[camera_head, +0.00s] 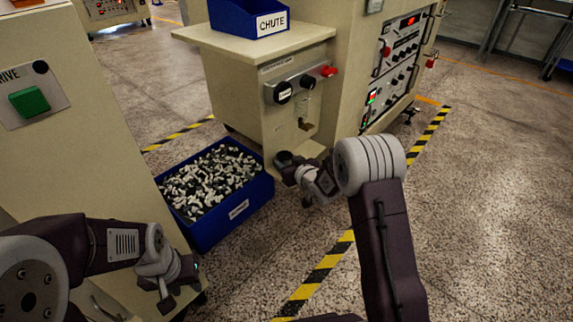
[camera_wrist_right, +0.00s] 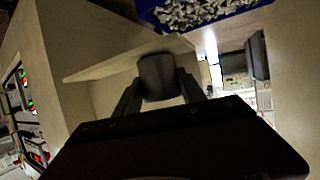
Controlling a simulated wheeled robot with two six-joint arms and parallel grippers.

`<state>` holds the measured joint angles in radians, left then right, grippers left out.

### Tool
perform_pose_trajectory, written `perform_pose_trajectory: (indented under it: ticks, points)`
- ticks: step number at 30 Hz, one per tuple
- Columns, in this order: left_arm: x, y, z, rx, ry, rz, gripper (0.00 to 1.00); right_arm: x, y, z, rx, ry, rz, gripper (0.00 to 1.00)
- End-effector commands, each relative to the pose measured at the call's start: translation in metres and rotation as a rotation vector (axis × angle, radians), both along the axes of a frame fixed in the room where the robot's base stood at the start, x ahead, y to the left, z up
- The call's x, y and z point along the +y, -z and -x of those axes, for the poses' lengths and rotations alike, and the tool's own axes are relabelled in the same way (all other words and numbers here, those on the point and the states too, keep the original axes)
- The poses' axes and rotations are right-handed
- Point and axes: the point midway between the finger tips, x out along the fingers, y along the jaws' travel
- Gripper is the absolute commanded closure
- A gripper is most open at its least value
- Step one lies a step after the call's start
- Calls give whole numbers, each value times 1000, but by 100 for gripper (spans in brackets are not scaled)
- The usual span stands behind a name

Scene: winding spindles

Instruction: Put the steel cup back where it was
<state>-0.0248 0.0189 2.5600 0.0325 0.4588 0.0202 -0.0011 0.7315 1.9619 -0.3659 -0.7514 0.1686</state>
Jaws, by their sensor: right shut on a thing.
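My right gripper (camera_head: 290,168) is shut on a dark, rounded cup-shaped thing, which I take for the steel cup (camera_head: 284,158). It is low in front of the beige machine's lower front, just right of the blue bin. In the right wrist view the cup (camera_wrist_right: 158,76) sits between the two fingers of the gripper (camera_wrist_right: 158,92), in front of a beige ledge. Its inside is not visible, and I cannot tell whether it touches the machine. My left gripper (camera_head: 180,282) hangs low at the left, away from the cup; its jaw opening is unclear.
A blue bin (camera_head: 233,212) full of small white and dark parts stands on the floor. A blue tray labelled CHUTE (camera_head: 240,18) sits on the machine's shelf (camera_head: 300,38). Knobs and a red lever (camera_head: 328,71) project above the gripper. Speckled floor (camera_head: 480,200) is clear at right.

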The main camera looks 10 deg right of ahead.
Motion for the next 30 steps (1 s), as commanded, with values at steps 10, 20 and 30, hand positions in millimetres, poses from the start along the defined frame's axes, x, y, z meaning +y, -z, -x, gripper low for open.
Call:
perform_pose_trajectory:
  ticks: [10,20,30]
  points:
    - [0,1,0,0,0,0,64,0,2,0,0,0,0,31]
    - [0,-19,0,0,0,0,64,-7,-16,23,3,1,1,31]
    - [0,-23,0,0,0,0,64,-26,-39,91,-3,1,0,31]
